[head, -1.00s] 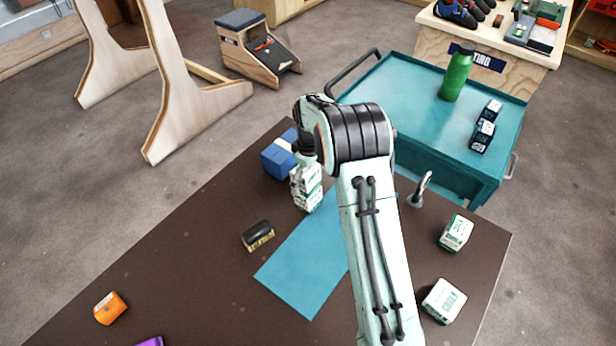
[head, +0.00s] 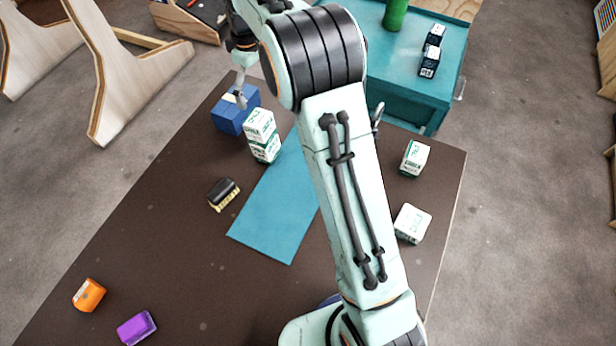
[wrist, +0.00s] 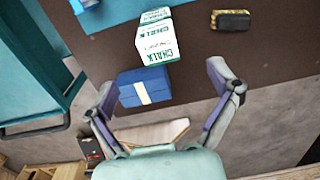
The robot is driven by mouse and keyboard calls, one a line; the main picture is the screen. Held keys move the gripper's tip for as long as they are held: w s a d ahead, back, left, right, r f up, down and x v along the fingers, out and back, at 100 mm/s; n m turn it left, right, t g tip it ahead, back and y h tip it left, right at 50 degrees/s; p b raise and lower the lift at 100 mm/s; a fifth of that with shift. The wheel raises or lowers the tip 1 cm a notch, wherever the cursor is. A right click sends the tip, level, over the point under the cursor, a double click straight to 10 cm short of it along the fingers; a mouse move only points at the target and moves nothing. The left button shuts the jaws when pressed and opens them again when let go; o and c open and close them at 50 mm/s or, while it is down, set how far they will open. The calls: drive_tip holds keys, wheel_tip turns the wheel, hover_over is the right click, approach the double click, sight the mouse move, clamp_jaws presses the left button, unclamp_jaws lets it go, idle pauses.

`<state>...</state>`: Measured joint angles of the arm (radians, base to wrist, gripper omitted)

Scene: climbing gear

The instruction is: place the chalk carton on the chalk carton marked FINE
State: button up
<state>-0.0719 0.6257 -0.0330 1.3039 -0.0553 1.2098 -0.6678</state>
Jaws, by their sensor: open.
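Two white-and-green chalk cartons stand stacked on the table by the mat's far end: the upper chalk carton (head: 259,125) rests on the lower chalk carton (head: 266,150). The upper one is turned slightly against the lower. The stack also shows in the wrist view, where "CHALK" is readable on the upper carton (wrist: 157,42). I cannot read FINE on the lower one. My gripper (head: 240,97) is open and empty, apart from the stack on its left, over the blue box (head: 228,120). The wrist view shows both fingers spread wide.
Two more chalk cartons stand at the right, one farther (head: 415,157) and one nearer (head: 411,223). A blue mat (head: 272,215) lies mid-table. A dark brush (head: 223,194), an orange item (head: 89,295) and a purple item (head: 136,328) lie left. A teal cart (head: 395,90) stands behind.

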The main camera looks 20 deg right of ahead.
drive_tip(key=s+d+r+m, duration=0.1)
drive_tip(key=s+r+m, duration=0.15)
drive_tip(key=s, duration=0.65)
drive_tip(key=s+r+m, duration=0.2)
drive_tip(key=s+r, duration=0.2)
drive_tip(key=s, duration=0.5)
drive_tip(key=s+f+m, duration=0.3)
drive_tip(key=s+f, duration=0.1)
drive_tip(key=s, duration=1.1)
drive_tip(key=shift+y, duration=0.4)
